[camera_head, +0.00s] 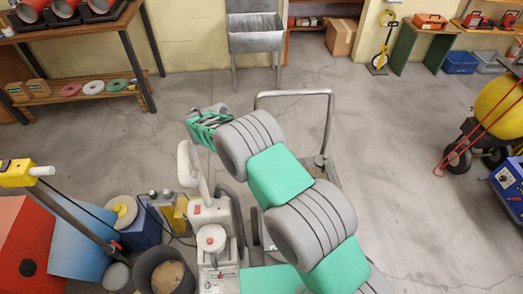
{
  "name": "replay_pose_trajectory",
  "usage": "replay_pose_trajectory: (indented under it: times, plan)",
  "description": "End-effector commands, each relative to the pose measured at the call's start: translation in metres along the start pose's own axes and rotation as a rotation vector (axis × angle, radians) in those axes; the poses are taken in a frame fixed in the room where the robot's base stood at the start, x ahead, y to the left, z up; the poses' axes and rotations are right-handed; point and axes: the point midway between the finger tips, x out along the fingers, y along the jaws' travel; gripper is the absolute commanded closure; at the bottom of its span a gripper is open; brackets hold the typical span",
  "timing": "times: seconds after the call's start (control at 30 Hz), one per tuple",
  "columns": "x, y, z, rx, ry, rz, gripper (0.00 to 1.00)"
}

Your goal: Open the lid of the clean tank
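My gripper (203,123) is at the end of my green and grey arm, above the floor left of the middle. It points to the left, and its fingers are too small and hidden to tell open from shut. Below it stands a cream machine (212,243) with an upright handle (188,163) and a round cap with a red centre (211,238) on top. The cap looks seated. No label marks the clean tank, so I cannot tell for sure which part it is. My gripper is apart from the machine. My arm hides part of the floor to its right.
A grey metal push-handle frame (331,118) stands just right of my gripper. A grey sink (256,40) stands by the wall.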

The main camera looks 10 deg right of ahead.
Motion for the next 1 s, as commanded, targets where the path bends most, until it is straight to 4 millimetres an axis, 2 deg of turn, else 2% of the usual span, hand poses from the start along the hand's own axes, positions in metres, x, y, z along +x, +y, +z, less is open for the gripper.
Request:
replay_pose_trajectory:
  times: [0.47,0.5,0.7,1.0]
  plan:
    - [0.0008,0.0005,-0.0010,0.000,-0.013,0.001,1.00]
    - [0.0008,0.0005,-0.0010,0.000,-0.012,0.001,0.80]
    - [0.0006,0.0004,-0.0011,0.000,-0.012,0.000,0.64]
    - [-0.0021,0.0007,-0.0016,-0.001,-0.012,0.002,0.62]
